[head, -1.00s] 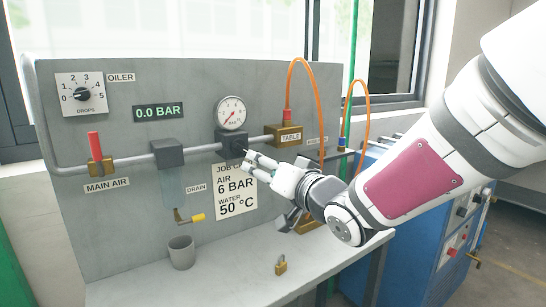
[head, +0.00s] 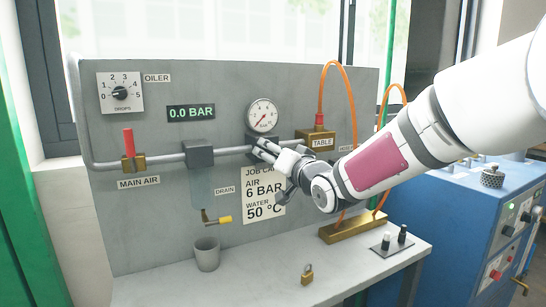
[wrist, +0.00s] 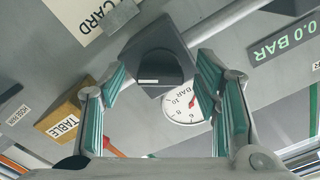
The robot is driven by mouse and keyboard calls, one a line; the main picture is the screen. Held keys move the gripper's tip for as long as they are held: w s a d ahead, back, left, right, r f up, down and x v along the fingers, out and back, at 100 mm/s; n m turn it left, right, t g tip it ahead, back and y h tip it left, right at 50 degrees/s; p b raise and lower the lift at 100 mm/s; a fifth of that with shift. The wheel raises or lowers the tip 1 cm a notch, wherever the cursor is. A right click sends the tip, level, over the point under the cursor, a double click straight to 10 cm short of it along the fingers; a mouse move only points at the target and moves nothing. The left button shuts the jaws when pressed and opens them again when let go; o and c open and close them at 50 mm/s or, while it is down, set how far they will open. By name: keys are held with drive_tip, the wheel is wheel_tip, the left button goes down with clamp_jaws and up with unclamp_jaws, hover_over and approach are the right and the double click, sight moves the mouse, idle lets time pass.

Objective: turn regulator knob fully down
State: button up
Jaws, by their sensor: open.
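The regulator is a dark block on the grey pipe just under the round gauge (head: 262,114). In the head view my gripper (head: 264,150) covers most of it. In the wrist view the dark regulator knob (wrist: 157,58) faces me, with a small white mark on its lower part. My gripper (wrist: 164,66) is open, its green-padded fingers to the left and right of the knob, with nothing held. I cannot tell whether either finger touches it. The gauge also shows in the wrist view (wrist: 186,103).
The display (head: 191,113) reads 0.0 BAR. The main air valve (head: 128,150) has its red lever upright. The brass table outlet (head: 318,136) with an orange hose sits right of the regulator.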

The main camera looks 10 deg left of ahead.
drive_tip(key=shift+w+a, duration=0.25)
drive_tip(key=shift+w, duration=0.15)
drive_tip(key=c, duration=1.2)
drive_tip(key=shift+o, duration=0.2)
